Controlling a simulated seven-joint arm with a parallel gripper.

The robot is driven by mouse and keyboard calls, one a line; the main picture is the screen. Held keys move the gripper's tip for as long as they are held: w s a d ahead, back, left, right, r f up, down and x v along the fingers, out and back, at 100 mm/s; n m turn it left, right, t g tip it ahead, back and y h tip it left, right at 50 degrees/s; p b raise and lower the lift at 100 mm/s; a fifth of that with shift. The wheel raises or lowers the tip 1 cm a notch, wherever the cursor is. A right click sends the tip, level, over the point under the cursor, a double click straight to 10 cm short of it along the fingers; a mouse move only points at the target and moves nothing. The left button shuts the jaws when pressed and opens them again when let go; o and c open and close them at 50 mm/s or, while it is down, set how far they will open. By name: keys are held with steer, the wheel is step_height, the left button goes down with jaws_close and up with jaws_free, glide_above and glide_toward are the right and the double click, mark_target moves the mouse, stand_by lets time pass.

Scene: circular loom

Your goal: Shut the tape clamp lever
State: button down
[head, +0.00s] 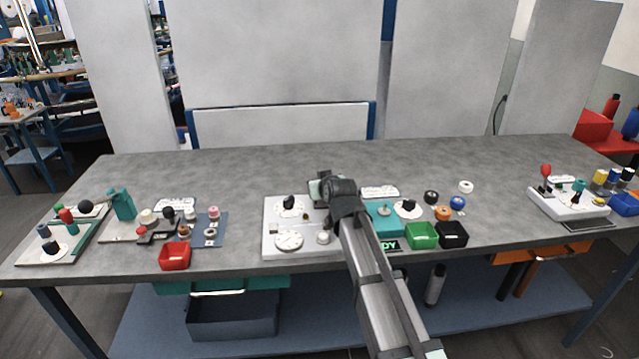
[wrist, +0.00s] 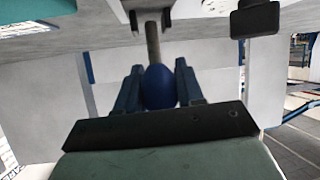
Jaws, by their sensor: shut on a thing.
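In the wrist view, a lever with a blue ball knob (wrist: 159,88) on a grey rod (wrist: 153,42) sits between the blue fingers of my gripper (wrist: 160,78). I take it to be the tape clamp lever. The fingers are shut on the knob, one on each side. The rod runs up the picture to a dark bracket (wrist: 136,17) at a pale panel. In the head view, my wrist (head: 342,193) is over the right part of the white panel (head: 272,236) in the middle of the table. It hides the lever and my fingertips there.
The white panel carries a dial (head: 289,240) and a black knob (head: 289,202). Right of my arm are a teal block (head: 384,222), a green bin (head: 422,235) and a black bin (head: 453,235). A red bin (head: 174,256) stands left. The table's back strip is clear.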

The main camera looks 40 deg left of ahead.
steer(key=shift+d, duration=0.1)
stand_by(0.5)
steer(key=c, duration=0.8)
jaws_free()
steer(key=shift+s, duration=0.1)
steer(key=v, duration=1.3)
steer(key=shift+s+d+f, duration=0.1)
steer(key=shift+s+d, duration=0.15)
steer(key=shift+d, duration=0.1)
